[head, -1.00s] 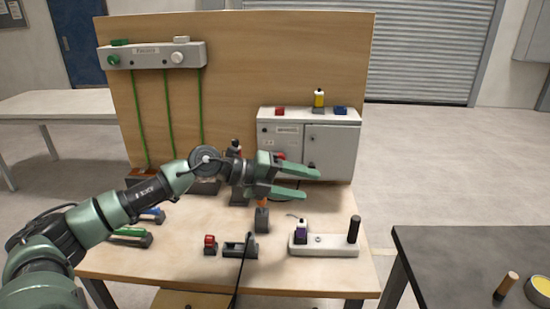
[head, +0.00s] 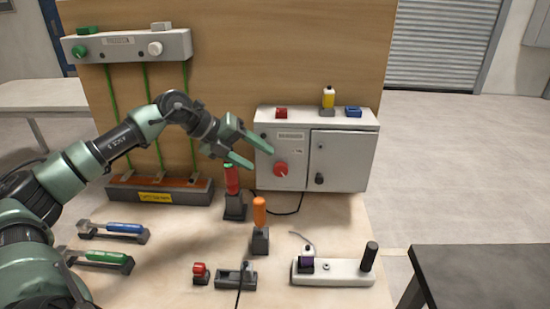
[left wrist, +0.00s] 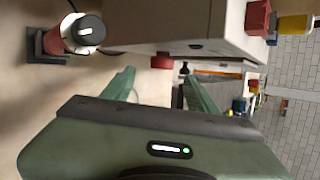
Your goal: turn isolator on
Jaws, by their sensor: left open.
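The isolator is most likely the red rotary knob (head: 281,169) on the left front of the grey cabinet (head: 345,158). My left gripper (head: 261,158) is open and empty, its fingers pointing toward the knob from the left, apart from it. In the left wrist view a small red part (left wrist: 162,62), probably this knob, shows at the edge of the cabinet (left wrist: 180,25), beyond and between the open fingers (left wrist: 160,92). The knob's exact pointer position is too small to read. My right gripper is not in view.
A red-handled tool (head: 233,181) stands upright below my left gripper, with an orange-handled one (head: 260,214) nearer. A wooden panel (head: 230,60) rises behind. A grey valve box (head: 125,46) hangs on it.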

